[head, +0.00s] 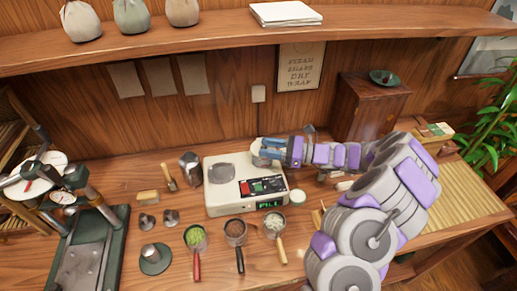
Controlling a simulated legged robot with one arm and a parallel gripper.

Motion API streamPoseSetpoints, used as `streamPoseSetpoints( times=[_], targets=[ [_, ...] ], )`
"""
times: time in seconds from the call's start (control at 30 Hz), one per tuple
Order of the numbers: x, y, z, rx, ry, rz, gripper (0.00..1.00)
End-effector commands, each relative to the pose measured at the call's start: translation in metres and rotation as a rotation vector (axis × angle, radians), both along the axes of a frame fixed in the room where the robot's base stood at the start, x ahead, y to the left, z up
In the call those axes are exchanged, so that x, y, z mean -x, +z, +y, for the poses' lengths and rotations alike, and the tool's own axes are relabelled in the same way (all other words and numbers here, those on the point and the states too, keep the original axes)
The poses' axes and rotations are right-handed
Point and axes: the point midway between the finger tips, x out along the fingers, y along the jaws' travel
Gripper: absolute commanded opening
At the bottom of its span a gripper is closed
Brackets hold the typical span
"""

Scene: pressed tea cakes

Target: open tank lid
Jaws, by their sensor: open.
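The white steamer unit (219,199) stands on the wooden table. It has a round metal plate (222,172) on its top left, a panel with red and green buttons, and a small green display that seems to read "FILL". My gripper (265,151) reaches in from the right, over the back right corner of the unit. Its blue and grey fingers are open, and I see nothing clearly held between them. The tank lid is not clearly visible; the fingers cover that corner. I cannot tell whether they touch it.
Three handled cups with green, brown and pale contents (235,229) stand in front of the unit. A metal pitcher (190,168) is to its left, a press (88,250) farther left. A wooden cabinet (369,108) stands behind my arm. A shelf (200,45) runs above.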

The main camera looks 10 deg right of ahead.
Motion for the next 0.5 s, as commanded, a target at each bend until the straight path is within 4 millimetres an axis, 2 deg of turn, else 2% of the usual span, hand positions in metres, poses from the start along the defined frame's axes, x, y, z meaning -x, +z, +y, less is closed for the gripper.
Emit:
streamPoseSetpoints(
  times=[0.03,0.2,0.5],
  targets=[
    [-0.002,-0.001,0.009,-0.002,0.004,-0.001,0.43],
    [-0.01,-0.001,0.026,0.0,0.001,0.0,0.43],
    [-0.013,0.0,0.033,0.0,-0.001,0.0,0.43]
  ],
)
